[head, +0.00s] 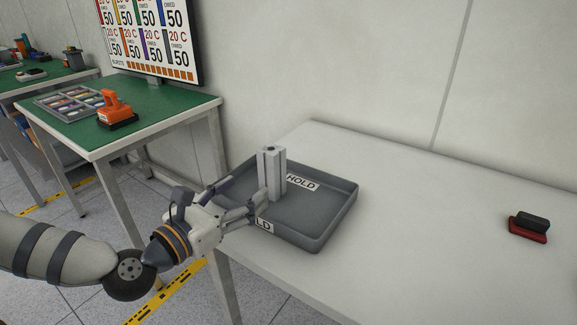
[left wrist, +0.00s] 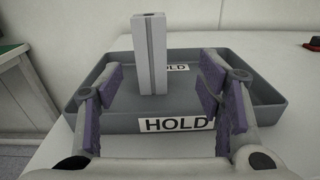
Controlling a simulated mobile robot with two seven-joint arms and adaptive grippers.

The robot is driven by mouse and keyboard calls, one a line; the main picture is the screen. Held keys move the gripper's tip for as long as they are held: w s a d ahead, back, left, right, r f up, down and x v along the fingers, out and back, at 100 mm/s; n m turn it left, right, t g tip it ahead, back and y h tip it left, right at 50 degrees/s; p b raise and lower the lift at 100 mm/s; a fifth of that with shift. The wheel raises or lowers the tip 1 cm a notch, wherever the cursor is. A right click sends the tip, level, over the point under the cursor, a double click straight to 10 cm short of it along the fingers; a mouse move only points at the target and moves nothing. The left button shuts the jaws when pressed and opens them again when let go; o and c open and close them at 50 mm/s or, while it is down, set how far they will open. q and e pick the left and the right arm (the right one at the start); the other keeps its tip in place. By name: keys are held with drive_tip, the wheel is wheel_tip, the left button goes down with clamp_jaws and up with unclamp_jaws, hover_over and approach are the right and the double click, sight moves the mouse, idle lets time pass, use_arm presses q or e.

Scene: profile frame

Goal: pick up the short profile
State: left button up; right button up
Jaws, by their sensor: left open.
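The short profile (head: 272,172) is a light grey slotted metal bar. It stands upright in the grey tray marked HOLD (head: 335,222). In the left wrist view the profile (left wrist: 150,55) rises from the tray floor, and the tray's front wall (left wrist: 100,124) shows below it. My left gripper (head: 248,198) is open and reaches over the tray's left side. In the left wrist view its purple-padded fingers (left wrist: 160,95) stand wide apart, with the profile beyond and between them. I cannot tell whether any finger touches it. My right gripper is not in view.
The tray sits on a white table (head: 430,230) against a wall. A red and black object (head: 529,226) lies at the table's right. A green-topped bench (head: 160,100) at left holds an orange tool (head: 115,107) and a sorting tray (head: 68,102). The table's middle is clear.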

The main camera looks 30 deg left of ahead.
sight(265, 165)
use_arm(q)
drive_tip(key=shift+w+a+r, duration=0.15)
drive_tip(key=shift+w, duration=0.65)
drive_tip(key=w+b, duration=0.2)
drive_tip(key=w, duration=0.1)
drive_tip(key=shift+w, duration=0.25)
drive_tip(key=shift+n, duration=0.3)
drive_tip(key=w, duration=0.6)
drive_tip(key=shift+w+r, duration=0.2)
drive_tip(key=shift+w, duration=0.1)
drive_tip(key=shift+r, duration=0.1)
drive_tip(key=c, duration=1.4)
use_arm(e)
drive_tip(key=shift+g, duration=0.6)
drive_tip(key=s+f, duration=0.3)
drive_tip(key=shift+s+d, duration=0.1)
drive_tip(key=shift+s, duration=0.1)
